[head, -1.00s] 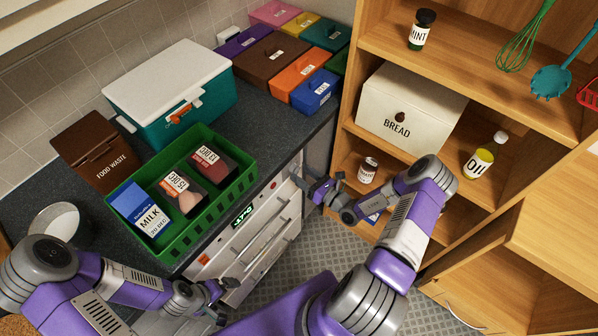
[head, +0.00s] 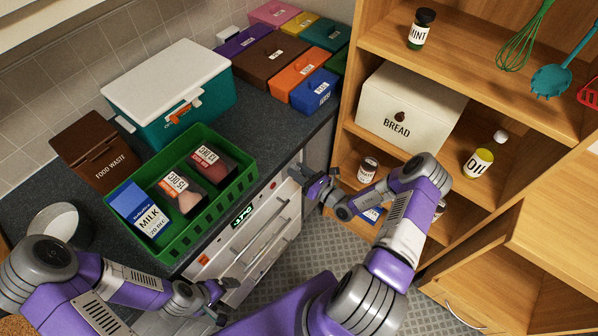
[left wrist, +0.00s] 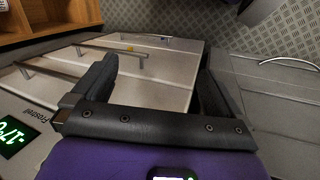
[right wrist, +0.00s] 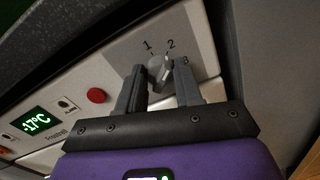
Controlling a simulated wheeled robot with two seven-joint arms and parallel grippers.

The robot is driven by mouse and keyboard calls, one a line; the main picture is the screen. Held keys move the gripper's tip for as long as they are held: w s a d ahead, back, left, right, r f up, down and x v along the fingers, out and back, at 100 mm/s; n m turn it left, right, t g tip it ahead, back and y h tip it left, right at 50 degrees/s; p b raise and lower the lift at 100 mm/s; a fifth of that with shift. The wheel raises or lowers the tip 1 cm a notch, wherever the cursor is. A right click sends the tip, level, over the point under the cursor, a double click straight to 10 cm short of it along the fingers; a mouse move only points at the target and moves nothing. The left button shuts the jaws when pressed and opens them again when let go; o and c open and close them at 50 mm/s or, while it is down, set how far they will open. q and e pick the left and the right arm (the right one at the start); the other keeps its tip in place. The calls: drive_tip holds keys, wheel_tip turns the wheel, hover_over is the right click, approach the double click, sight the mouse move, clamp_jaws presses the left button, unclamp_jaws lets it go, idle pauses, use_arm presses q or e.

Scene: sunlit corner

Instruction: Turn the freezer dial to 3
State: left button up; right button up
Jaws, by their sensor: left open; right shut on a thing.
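The white freezer (head: 262,232) stands under the dark counter in the head view, and its green display reads -17°C in the right wrist view (right wrist: 40,120). The grey dial (right wrist: 158,70) is at the end of its control panel, with 1 and 2 printed above it. My right gripper (right wrist: 160,82) is shut on the dial. My left gripper (head: 228,298) is low in front of the freezer drawers. In the left wrist view it is open and empty (left wrist: 155,85).
A green crate (head: 190,232) with milk and packs stands on the counter above the freezer. A red button (right wrist: 96,95) is on the panel between display and dial. A wooden shelf unit (head: 345,150) stands close to the right. Drawer handles (left wrist: 62,72) stick out near my left gripper.

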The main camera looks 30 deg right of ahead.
drive_tip(key=shift+m+p, duration=0.6)
drive_tip(key=shift+m, duration=0.5)
drive_tip(key=shift+m+p, duration=0.45)
drive_tip(key=shift+m, duration=0.75)
drive_tip(key=shift+d+m+g+p, duration=0.15)
drive_tip(key=shift+m+g+p, duration=0.25)
drive_tip(key=shift+m, duration=2.1)
drive_tip(key=o, duration=1)
drive_tip(key=shift+o, duration=0.2)
